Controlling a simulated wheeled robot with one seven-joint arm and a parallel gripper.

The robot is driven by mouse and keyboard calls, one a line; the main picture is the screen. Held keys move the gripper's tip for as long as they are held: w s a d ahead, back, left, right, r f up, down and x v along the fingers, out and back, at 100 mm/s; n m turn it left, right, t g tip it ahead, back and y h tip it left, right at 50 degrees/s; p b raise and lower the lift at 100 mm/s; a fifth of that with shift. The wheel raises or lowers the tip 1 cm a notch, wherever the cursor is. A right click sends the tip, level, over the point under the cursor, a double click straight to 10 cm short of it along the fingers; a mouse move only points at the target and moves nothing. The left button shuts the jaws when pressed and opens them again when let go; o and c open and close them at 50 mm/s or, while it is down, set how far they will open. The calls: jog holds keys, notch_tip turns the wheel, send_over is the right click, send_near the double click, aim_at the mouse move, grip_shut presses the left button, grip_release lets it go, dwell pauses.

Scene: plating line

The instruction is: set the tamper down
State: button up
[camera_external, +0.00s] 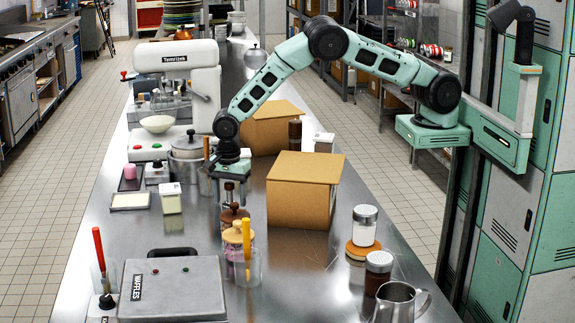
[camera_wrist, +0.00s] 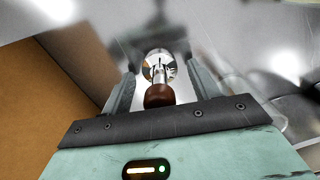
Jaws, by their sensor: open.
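The tamper has a brown handle (camera_wrist: 159,96) and a shiny round metal base (camera_wrist: 160,66). In the wrist view it is between the two fingers of my gripper (camera_wrist: 160,78), with gaps on both sides. In the external view my gripper (camera_external: 230,181) points down over the steel counter (camera_external: 215,262), left of a cardboard box. The tamper (camera_external: 229,187) shows only partly there, under the gripper. Jars in front hide its lower end, so I cannot tell whether it touches the counter.
The near cardboard box (camera_external: 305,195) stands close to the right of my gripper. Lidded jars (camera_external: 240,262) stand just in front of it. A pot (camera_external: 187,148) and a stand mixer (camera_external: 178,62) are behind left. A waffle maker (camera_external: 172,290) is at front left. Bare counter lies front centre.

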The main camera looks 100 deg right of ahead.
aim_at(230, 183)
notch_tip(230, 183, up, 11)
jog(key=b, duration=0.3)
jog(key=shift+r, duration=0.1)
jog(key=shift+a+r, duration=0.1)
jog(key=shift+r, duration=0.5)
jog(key=s+a+r+n, duration=0.1)
jog(key=s+a+n, duration=0.2)
jog(key=s+a+r+n+y, duration=0.1)
jog(key=s+a+r+n, duration=0.1)
jog(key=s+a+n, duration=0.1)
jog(key=s+a+r+n, duration=0.1)
jog(key=s+a+n, duration=0.2)
jog(key=s+a, duration=0.2)
jog(key=shift+s+r+y, duration=0.1)
jog(key=shift+r+y, duration=0.15)
jog(key=shift+y, duration=0.05)
jog(key=s+a+n, duration=0.2)
jog(key=s, duration=0.2)
jog(key=s+a+r+n, duration=0.1)
jog(key=s+a+n, duration=0.1)
jog(key=s+n, duration=0.1)
jog(key=s+a+r+n, duration=0.1)
jog(key=s+a+n, duration=0.1)
jog(key=s, duration=0.3)
jog(key=shift+r+n, duration=0.15)
jog(key=shift+n, duration=0.45)
jog(key=s+f+n+h, duration=0.1)
jog(key=s+n, duration=1.3)
jog(key=s, duration=0.5)
jog(key=shift+s+d, duration=0.4)
